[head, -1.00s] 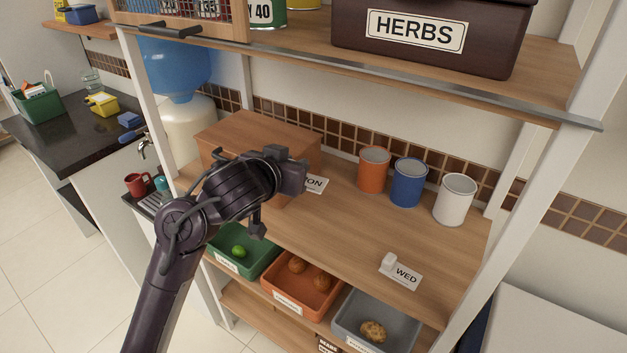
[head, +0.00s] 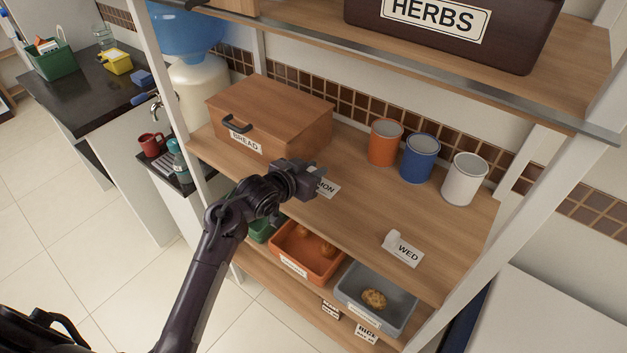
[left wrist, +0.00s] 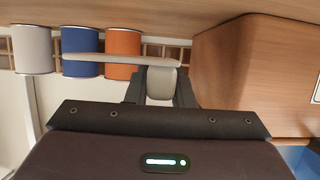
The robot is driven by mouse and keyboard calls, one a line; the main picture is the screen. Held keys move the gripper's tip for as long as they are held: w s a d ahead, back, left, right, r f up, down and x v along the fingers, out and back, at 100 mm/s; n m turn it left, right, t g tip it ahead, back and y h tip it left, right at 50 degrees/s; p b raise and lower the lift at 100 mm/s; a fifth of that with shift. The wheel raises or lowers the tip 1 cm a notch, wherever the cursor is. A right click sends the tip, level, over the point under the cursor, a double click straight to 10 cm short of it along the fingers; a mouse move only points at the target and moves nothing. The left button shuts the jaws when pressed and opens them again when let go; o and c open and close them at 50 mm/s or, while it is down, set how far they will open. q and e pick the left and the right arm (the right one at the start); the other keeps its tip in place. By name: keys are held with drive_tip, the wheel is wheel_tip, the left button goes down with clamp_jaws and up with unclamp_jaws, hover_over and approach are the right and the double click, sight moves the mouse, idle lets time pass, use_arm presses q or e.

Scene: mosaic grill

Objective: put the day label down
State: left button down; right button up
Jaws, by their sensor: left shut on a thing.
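My left gripper (head: 316,180) is shut on the MON day label (head: 330,188), a white card with a light grey grip block. In the left wrist view the grip block (left wrist: 161,83) sits between the dark fingers and the card (left wrist: 105,61) shows nearly edge-on. The label is over the wooden shelf (head: 370,215), right of the bread box and in front of the tins. I cannot tell if it touches the shelf. A second label, WED (head: 406,251), rests at the shelf's right part. My right gripper is not in view.
The wooden bread box (head: 270,110) stands left on the shelf. Orange (head: 384,143), blue (head: 418,160) and white (head: 463,180) tins stand at the back. Bare shelf lies between MON and WED. Orange (head: 305,262) and grey (head: 375,310) bins are below. A shelf with the HERBS box (head: 520,40) is above.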

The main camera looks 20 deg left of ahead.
use_arm(q)
wheel_tip(320, 180, down, 4)
drive_tip(key=shift+f+p, duration=0.1)
drive_tip(key=shift+p, duration=0.3)
drive_tip(key=shift+f, duration=0.15)
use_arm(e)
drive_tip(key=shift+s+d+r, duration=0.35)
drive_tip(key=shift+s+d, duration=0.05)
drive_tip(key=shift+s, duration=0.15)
use_arm(q)
drive_tip(key=shift+f, duration=0.2)
drive_tip(key=c, duration=1.3)
unclamp_jaws()
drive_tip(key=shift+o, duration=0.2)
drive_tip(key=shift+r, duration=0.1)
